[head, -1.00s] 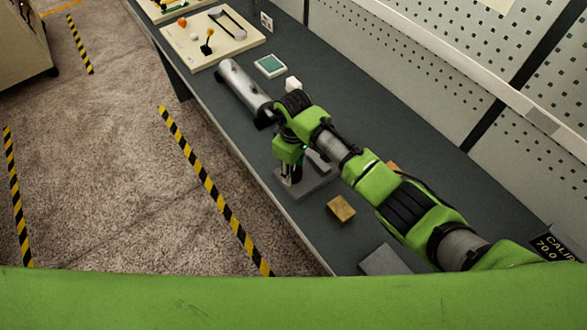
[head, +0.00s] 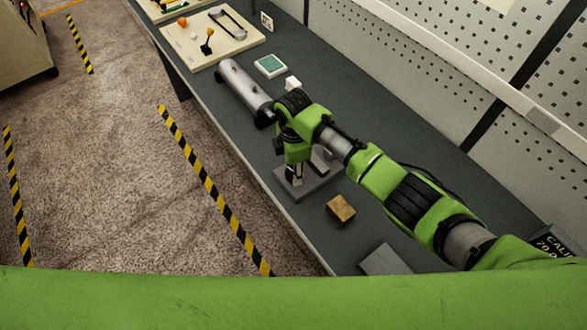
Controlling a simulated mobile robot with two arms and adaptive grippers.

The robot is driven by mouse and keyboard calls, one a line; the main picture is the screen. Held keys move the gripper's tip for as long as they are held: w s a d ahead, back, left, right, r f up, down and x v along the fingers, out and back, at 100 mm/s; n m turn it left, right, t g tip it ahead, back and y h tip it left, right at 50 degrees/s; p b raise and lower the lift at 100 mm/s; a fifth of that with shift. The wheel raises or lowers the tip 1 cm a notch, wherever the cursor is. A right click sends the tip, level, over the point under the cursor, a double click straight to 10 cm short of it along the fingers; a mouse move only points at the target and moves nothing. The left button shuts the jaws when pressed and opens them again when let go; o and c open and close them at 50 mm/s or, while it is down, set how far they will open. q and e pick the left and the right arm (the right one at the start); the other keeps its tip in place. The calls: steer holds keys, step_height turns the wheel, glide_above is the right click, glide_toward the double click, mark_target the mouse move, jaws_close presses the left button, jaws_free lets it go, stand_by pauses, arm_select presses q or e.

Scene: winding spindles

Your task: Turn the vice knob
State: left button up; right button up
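The vice (head: 318,185) has a grey base plate and stands on the dark bench near its front edge, in the middle of the head view. My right arm comes in from the right, and my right gripper (head: 296,172) points down over the vice. The green wrist covers most of the vice's upper part. The knob cannot be made out, and I cannot tell whether the fingers touch it. The fingertips are too small and too covered to show whether they are open or shut. My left gripper is not in view.
A wooden block (head: 341,208) and a grey plate (head: 385,262) lie nearer on the bench (head: 300,235). A metal cylinder (head: 243,86), a green-topped pad (head: 270,66) and a small white block (head: 292,83) lie beyond the vice. A perforated wall (head: 430,90) runs along the right.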

steer(key=n, duration=0.4)
steer(key=shift+w+n+b, duration=0.1)
steer(key=shift+n+b, duration=0.2)
steer(key=n+b, duration=0.1)
steer(key=n, duration=0.2)
steer(key=shift+n, duration=0.4)
steer(key=n+b, duration=0.1)
steer(key=n, duration=0.3)
steer(key=shift+b, duration=0.3)
steer(key=shift+n+b, duration=0.55)
steer(key=shift+n, duration=1.25)
steer(key=shift+r, duration=0.15)
steer(key=o, duration=1)
steer(key=shift+o, duration=0.5)
step_height(320, 180, up, 12)
